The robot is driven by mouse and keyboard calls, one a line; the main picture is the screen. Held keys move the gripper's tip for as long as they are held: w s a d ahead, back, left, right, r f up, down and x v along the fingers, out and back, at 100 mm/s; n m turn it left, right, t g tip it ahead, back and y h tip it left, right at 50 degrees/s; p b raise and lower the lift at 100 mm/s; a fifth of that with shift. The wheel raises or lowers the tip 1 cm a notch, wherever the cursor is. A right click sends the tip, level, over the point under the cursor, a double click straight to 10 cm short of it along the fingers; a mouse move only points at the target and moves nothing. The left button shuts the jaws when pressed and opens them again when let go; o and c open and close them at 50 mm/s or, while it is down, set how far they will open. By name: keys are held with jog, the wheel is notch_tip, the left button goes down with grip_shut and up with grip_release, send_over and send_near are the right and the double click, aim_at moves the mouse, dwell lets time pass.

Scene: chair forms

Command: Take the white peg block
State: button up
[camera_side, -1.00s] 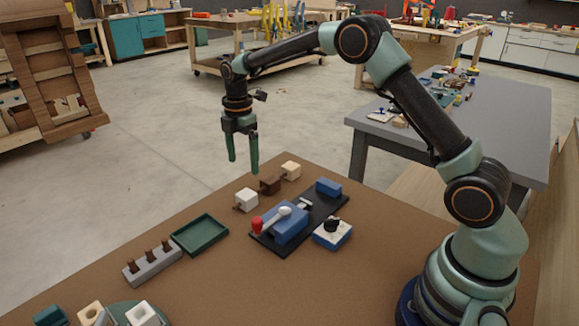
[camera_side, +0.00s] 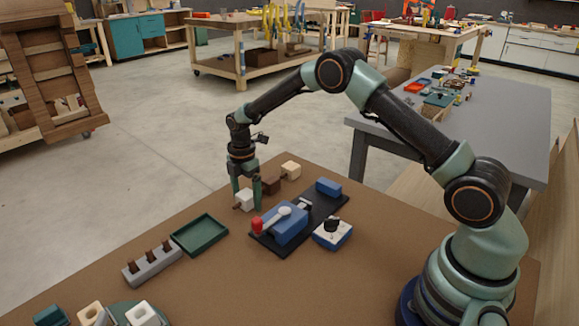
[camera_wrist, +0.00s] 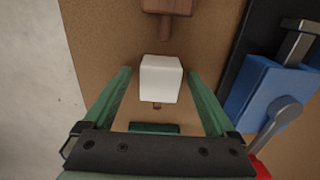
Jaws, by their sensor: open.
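The white peg block (camera_side: 243,201) is a small white cube with a short brown peg, on the brown table near its far left edge. In the wrist view the white peg block (camera_wrist: 161,80) lies between the green fingers, with a visible gap on each side and its peg pointing down the picture. My gripper (camera_side: 247,204) is open and low around the block, fingers pointing down. One finger partly hides the block in the side view. The wrist view shows my gripper (camera_wrist: 160,72) holding nothing.
A dark brown block (camera_side: 271,185) stands close behind, then a cream block (camera_side: 291,169). To the right is a blue toggle clamp (camera_side: 290,226) on a black plate, and a blue knob box (camera_side: 332,236). A green tray (camera_side: 200,247) and grey pegged rack (camera_side: 153,268) stand nearer.

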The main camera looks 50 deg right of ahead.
jog(key=c, duration=1.4)
jog(key=shift+c, duration=0.2)
